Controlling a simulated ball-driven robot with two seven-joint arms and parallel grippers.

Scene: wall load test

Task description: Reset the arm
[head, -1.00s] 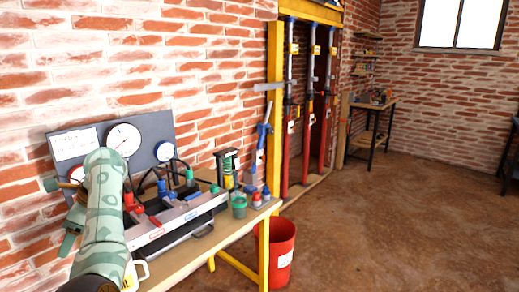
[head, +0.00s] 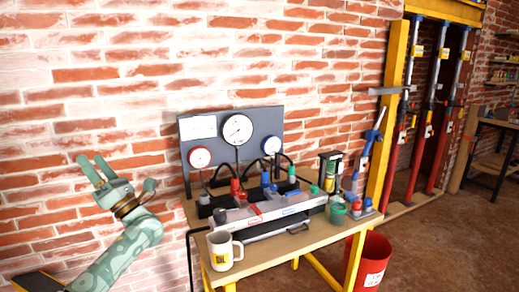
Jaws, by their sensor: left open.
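My left gripper (head: 92,170) is at the left of the head view, in front of the brick wall, at the end of my green patterned arm. Its two fingers point up and left and stand apart, with nothing between them. It is to the left of the workbench (head: 262,262) and clear of everything on it. My right gripper is not in view.
The bench holds a gauge panel (head: 212,126), a valve manifold (head: 275,222), a white mug (head: 222,252) at its front left and a green cup (head: 337,212). A red bucket (head: 372,262) stands on the floor. A yellow frame (head: 393,110) with red and grey props is at the right.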

